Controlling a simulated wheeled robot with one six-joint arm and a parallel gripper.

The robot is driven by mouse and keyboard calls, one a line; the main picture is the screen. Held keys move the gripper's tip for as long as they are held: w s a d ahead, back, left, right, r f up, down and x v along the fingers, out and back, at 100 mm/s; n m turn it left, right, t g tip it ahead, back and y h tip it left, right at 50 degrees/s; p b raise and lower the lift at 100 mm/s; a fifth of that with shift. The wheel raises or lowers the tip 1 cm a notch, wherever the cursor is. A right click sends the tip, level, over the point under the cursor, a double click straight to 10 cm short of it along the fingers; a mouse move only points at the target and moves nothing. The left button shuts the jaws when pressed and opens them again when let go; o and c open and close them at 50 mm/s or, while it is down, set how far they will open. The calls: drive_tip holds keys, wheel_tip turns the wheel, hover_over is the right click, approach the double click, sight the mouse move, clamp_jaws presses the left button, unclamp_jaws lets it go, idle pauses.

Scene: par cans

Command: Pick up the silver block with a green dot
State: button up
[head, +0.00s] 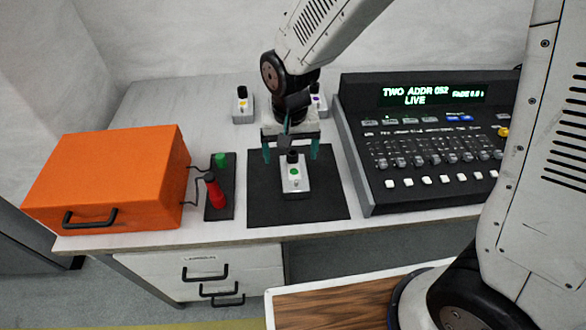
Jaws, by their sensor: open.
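The silver block with a green dot (294,183) stands on a black mat (265,205) at the middle of the table. It has a dark upright top piece, and the green dot is on the side facing me. My gripper (291,153) is open above and just behind the block, with its two teal fingers pointing down. The fingers show to the left and right of the block's top. I cannot tell whether they touch it.
A silver block with a yellow dot (243,106) and one with a purple dot (318,100) stand behind. A lighting console (365,185) is close on the right. A black strip (220,206) with green and red parts and an orange case (115,177) are left.

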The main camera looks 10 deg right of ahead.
sight(294, 171)
drive_tip(key=shift+w+d+f, duration=0.2)
drive_tip(key=shift+d+f, duration=0.6)
drive_tip(key=shift+f, duration=0.25)
drive_tip(key=f, duration=0.5)
drive_tip(key=shift+a, duration=0.3)
drive_tip(key=shift+w, duration=0.1)
drive_tip(key=c, duration=1.5)
drive_tip(key=shift+r, duration=0.15)
